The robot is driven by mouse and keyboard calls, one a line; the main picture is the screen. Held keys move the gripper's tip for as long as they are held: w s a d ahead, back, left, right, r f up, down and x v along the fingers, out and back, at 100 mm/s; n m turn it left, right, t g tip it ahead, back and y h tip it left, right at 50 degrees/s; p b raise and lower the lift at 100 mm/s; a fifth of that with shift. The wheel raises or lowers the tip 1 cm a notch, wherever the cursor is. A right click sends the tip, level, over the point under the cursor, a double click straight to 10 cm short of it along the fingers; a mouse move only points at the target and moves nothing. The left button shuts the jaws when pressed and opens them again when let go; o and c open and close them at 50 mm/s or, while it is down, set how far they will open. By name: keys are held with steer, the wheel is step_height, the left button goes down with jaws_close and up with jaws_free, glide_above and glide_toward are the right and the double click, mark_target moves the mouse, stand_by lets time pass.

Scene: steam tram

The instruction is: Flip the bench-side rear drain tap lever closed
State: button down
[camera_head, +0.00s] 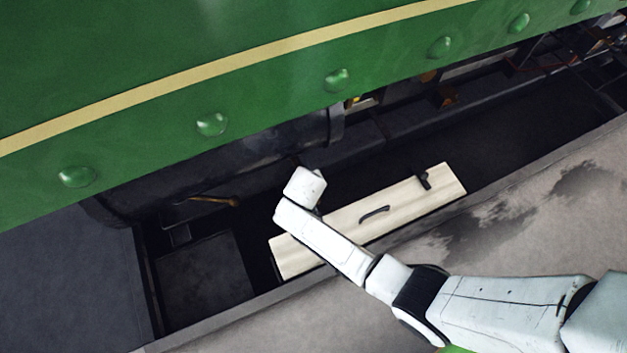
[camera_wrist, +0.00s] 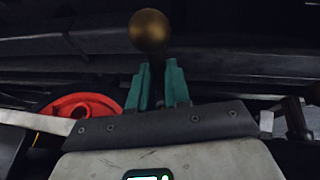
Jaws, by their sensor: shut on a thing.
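In the wrist view a lever with a round brass knob (camera_wrist: 150,30) stands ahead of my gripper (camera_wrist: 164,82). Its dark stem runs down between the two teal fingers, which are shut on it below the knob. The lower stem and the tap body are hidden or too dark to make out. In the head view my white wrist (camera_head: 304,187) reaches under the green tram side, and it hides the fingers and the held lever. Another thin lever with an orange-brown tip (camera_head: 232,202) lies to the left of my wrist, apart from it.
The green tram side (camera_head: 270,90) with domed rivets overhangs the dark pit. A pale wooden board (camera_head: 440,187) with a dark handle lies beside and partly under my arm. Grey paving (camera_head: 500,230) borders the pit. A red wheel (camera_wrist: 80,106) shows left of the fingers.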

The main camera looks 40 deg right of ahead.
steer(key=shift+w+a+m, duration=0.1)
steer(key=shift+a+m, duration=0.2)
steer(key=shift+a, duration=0.1)
steer(key=c, duration=1.1)
jaws_free()
steer(key=p+v, duration=0.5)
steer(key=v, duration=0.5)
steer(key=shift+a+r+p, duration=0.25)
steer(key=shift+r+p, duration=0.1)
steer(key=shift+r, duration=0.05)
